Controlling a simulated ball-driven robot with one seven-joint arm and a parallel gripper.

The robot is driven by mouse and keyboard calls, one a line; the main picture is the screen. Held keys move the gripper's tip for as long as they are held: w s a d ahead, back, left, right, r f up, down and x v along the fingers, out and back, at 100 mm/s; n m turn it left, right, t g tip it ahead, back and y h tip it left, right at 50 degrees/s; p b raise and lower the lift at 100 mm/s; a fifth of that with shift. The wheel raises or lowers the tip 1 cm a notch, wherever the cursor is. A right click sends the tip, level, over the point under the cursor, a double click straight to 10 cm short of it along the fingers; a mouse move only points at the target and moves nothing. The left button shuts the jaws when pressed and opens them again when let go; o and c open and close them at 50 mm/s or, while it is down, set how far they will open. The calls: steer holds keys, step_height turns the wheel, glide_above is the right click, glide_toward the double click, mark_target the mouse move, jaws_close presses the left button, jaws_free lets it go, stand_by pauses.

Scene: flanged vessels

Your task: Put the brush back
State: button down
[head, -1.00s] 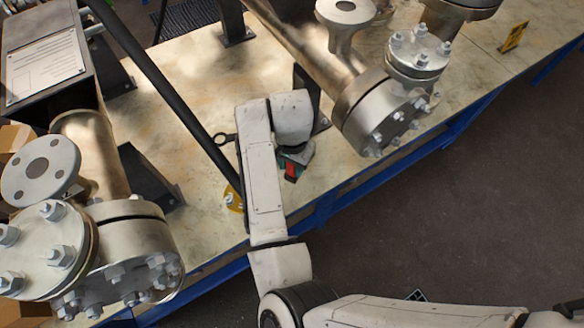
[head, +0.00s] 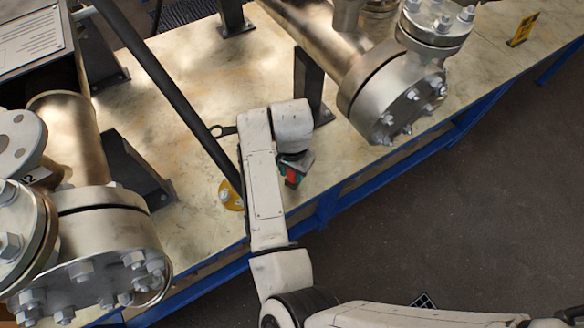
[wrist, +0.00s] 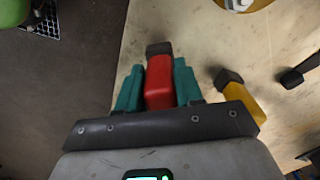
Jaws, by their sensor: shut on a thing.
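My gripper (head: 293,170) hangs over the bench (head: 215,75), near its front edge. In the wrist view its teal fingers (wrist: 159,72) are closed on both sides of a red piece with a dark end (wrist: 159,88). The red piece also shows small in the head view (head: 292,178). Most of it is hidden, and I cannot tell its full shape or see bristles. A yellow piece with a dark end (wrist: 243,98) shows just right of the fingers in the wrist view, partly hidden. I cannot make out a separate brush.
A yellow holder with pale bolts (head: 230,195) and a dark wrench (head: 222,131) lie left of my arm. Flanged vessels stand at left (head: 100,240) and upper right (head: 395,95). A black bar (head: 160,75) slants across the view. A yellow sign (head: 522,30) stands far right.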

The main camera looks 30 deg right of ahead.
steer(key=shift+f, duration=0.7)
steer(key=c, duration=0.7)
jaws_free()
steer(key=shift+o, duration=0.6)
steer(key=o, duration=0.4)
step_height(320, 180, up, 7)
steer(key=p, duration=0.6)
steer(key=shift+p, duration=0.35)
